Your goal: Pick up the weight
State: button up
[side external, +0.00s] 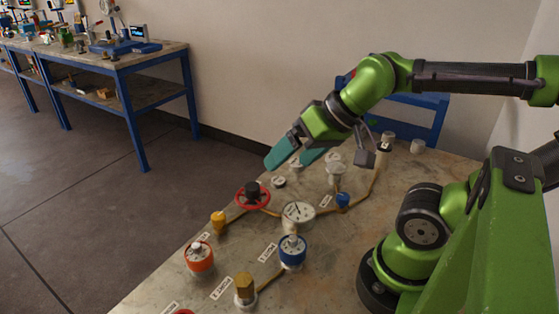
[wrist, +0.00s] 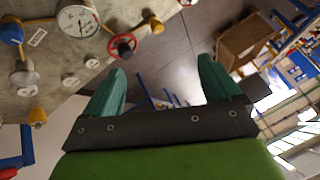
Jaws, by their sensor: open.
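My gripper (side external: 293,158) is open and empty, its two green fingers tilted down and left above the back part of the bench. In the wrist view my gripper (wrist: 161,70) has its fingers wide apart with the floor showing between them. I cannot tell for sure which item is the weight. Small pale round pieces lie near the fingers: one with a dark top (side external: 279,182), and a whitish one (side external: 296,163) partly behind the fingers. In the wrist view, small discs (wrist: 70,83) lie left of the fingers.
A red handwheel (side external: 252,196), a dial gauge (side external: 298,212), an orange-collared vessel (side external: 199,257), a blue-collared vessel (side external: 292,250) and brass pipes crowd the bench top (side external: 240,240). Its left edge drops to open floor (side external: 80,190). A blue-framed workbench (side external: 165,65) stands far left.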

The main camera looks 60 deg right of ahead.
dwell(0.3)
jog(key=g+h, duration=0.3)
jog(key=h, duration=0.1)
send_over(297, 163)
jog(key=s, duration=0.2)
jog(key=f, duration=1.9)
jog(key=shift+a+f, duration=0.1)
jog(key=shift+a, duration=0.15)
jog(key=shift+m, duration=0.3)
jog(key=x, duration=0.5)
jog(key=shift+s+a+f, duration=0.2)
jog(key=shift+s+a, duration=0.05)
jog(key=shift+s, duration=0.05)
jog(key=shift+r, duration=0.1)
jog(key=c, duration=1.5)
